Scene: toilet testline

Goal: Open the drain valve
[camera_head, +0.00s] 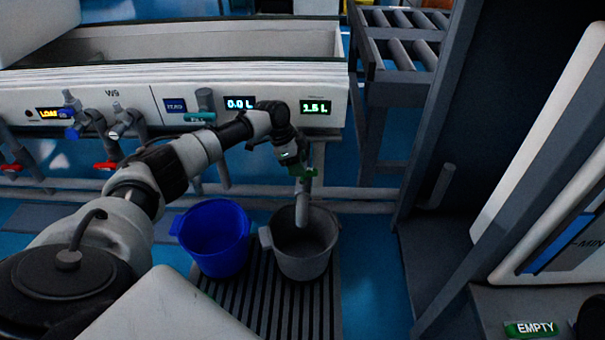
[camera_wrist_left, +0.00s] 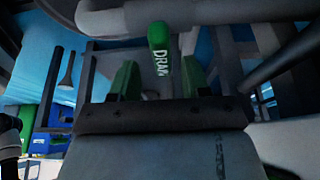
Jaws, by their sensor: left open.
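The drain valve's green handle (camera_wrist_left: 158,48), lettered DRAIN, shows in the left wrist view, just beyond my left gripper (camera_wrist_left: 157,80). My left gripper is open, with one green finger to each side and the handle ahead of the gap between them. In the head view my left gripper (camera_head: 297,166) is at the grey drain pipe (camera_head: 303,205), which points down over a grey bucket (camera_head: 302,258). There, the arm and gripper partly hide the valve, and I cannot tell the green handle from the green fingers. My right gripper is not in view.
A blue bucket (camera_head: 213,240) stands left of the grey one on a slatted grate (camera_head: 262,300). The white W9 test bench (camera_head: 70,90) has lit displays and valves with red handles. A dark frame post (camera_head: 440,110) stands to the right.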

